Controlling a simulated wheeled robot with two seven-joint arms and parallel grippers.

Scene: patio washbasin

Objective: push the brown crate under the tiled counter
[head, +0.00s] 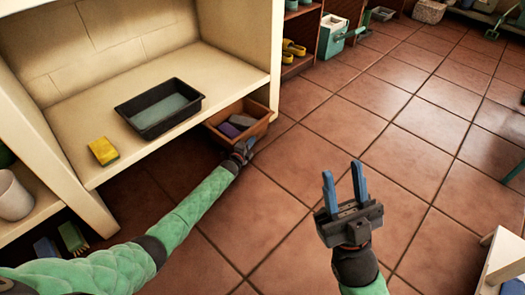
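The brown crate (262,127) stands on the floor at the lower edge of the tiled counter (95,170). Its back left part is hidden by the counter, and its front right part shows outside. A purple item and a grey item lie in it. My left gripper (248,146) is low at the crate's near side, very close to it; I cannot tell whether they touch. Its fingers are small and partly hidden, so its opening is unclear. My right gripper (343,185) is raised over the floor, its two blue fingers apart with nothing between them.
A black tray (133,121) and a yellow sponge (103,151) are on the counter. A shelf with yellow shoes (293,47) and a teal-and-white box (333,37) stand at the back. The tiled floor to the right is mostly clear; a pale stool (506,258) is at the lower right.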

